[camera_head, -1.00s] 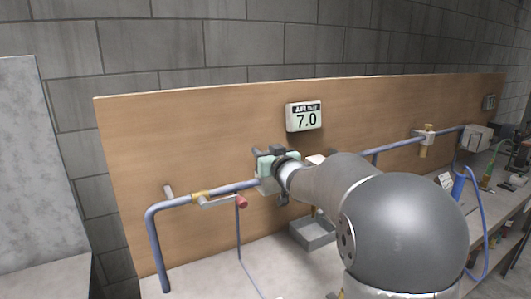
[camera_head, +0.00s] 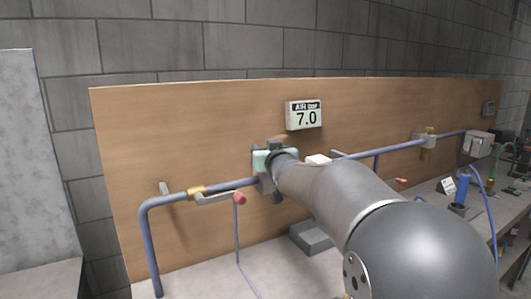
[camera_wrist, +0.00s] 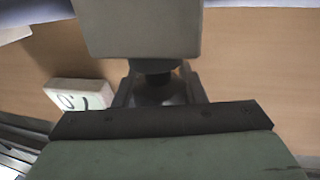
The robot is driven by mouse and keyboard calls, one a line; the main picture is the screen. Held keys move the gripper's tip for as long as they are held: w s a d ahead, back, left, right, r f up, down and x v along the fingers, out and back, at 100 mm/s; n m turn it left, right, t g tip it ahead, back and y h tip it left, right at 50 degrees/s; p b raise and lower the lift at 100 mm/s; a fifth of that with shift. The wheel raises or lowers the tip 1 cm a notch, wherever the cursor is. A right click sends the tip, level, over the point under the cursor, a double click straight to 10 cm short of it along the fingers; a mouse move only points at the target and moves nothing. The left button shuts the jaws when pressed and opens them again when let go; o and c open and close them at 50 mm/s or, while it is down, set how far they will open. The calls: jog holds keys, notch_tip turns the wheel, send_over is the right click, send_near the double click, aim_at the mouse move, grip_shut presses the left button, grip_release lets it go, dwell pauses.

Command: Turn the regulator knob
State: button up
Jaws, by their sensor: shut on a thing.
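In the wrist view, a dark round knob (camera_wrist: 158,82) sits between the two grey fingers of my gripper (camera_wrist: 160,92), which is shut on it. The green hand and a dark bar fill the bottom of that view. In the head view, my gripper (camera_head: 268,166) is at the pipe in front of the wooden board, and my arm hides most of the regulator. The pressure display (camera_head: 304,115) reads 7.0, above and right of my gripper; it also shows, turned over, in the wrist view (camera_wrist: 80,96).
A blue pipe (camera_head: 222,189) with a red-ended lever (camera_head: 239,198) runs left of my gripper. A grey box (camera_head: 310,237) lies on the bench below my arm. A pale block (camera_wrist: 140,25) covers the top middle of the wrist view.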

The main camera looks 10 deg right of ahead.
jog(key=o, duration=1)
jog(key=shift+s, duration=0.1)
jog(key=s+d+b, duration=0.1)
jog(key=s+b, duration=0.1)
jog(key=s, duration=1.5)
jog(key=shift+d, duration=0.25)
jog(key=shift+s, duration=0.1)
jog(key=s+f+g+h+p, duration=0.1)
jog(key=s+f+g, duration=0.2)
jog(key=f, duration=0.3)
jog(key=s+f+m+g+p, duration=0.1)
jog(key=s+f+g, duration=0.2)
jog(key=f, duration=0.3)
jog(key=s+f+g+h+p, duration=0.1)
jog(key=s+f+g, duration=0.2)
jog(key=f, duration=0.3)
jog(key=s+a+f+g, duration=0.1)
jog(key=s+f+g, duration=0.3)
jog(key=s, duration=0.4)
jog(key=s+a+f+g+y+p, duration=0.1)
jog(key=s+f+g, duration=0.3)
jog(key=s, duration=0.5)
jog(key=shift+s+a+f+n+g+p, duration=0.15)
jog(key=shift+a+f+n+g+p, duration=0.15)
jog(key=shift+a+f, duration=0.2)
